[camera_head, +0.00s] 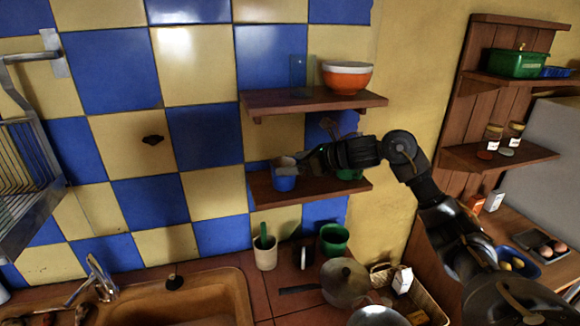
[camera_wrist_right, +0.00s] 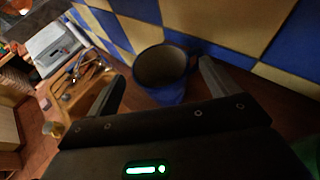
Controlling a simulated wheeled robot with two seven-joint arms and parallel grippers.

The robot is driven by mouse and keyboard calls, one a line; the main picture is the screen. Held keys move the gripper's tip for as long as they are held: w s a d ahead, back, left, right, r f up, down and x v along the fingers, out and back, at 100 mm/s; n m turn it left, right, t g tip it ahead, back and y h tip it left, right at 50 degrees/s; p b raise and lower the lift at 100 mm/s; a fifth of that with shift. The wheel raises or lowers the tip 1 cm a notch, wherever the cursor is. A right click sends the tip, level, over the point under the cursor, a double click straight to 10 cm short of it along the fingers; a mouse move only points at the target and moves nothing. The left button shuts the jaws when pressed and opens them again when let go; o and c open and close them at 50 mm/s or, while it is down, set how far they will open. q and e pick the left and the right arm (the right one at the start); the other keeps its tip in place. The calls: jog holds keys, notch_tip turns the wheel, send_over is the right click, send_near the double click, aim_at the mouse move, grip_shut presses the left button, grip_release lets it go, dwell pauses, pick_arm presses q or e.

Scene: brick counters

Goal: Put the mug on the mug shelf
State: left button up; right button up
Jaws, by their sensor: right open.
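The blue mug (camera_head: 284,183) stands upright at the left end of the lower wooden shelf (camera_head: 318,190) on the tiled wall. My right gripper (camera_head: 298,164) reaches in from the right, just above the shelf, with its fingers at the mug. In the right wrist view the mug (camera_wrist_right: 166,92) stands between the spread fingertips (camera_wrist_right: 160,82), its open top facing the camera and its handle toward the wall. The gripper is open, and a gap shows beside the mug on the left. I cannot tell whether the right finger touches it. My left gripper is not in view.
The upper shelf (camera_head: 275,104) holds an orange bowl (camera_head: 347,77) and a glass (camera_head: 302,76). Something green (camera_head: 349,174) on the lower shelf is partly hidden by my arm. Below stand a white cup (camera_head: 265,256), a green pot (camera_head: 334,239) and a lidded pan (camera_head: 344,281).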

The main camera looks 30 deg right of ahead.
jog(key=b+v, duration=0.3)
jog(key=v, duration=0.7)
jog(key=shift+s+b, duration=0.25)
jog(key=shift+b, duration=0.05)
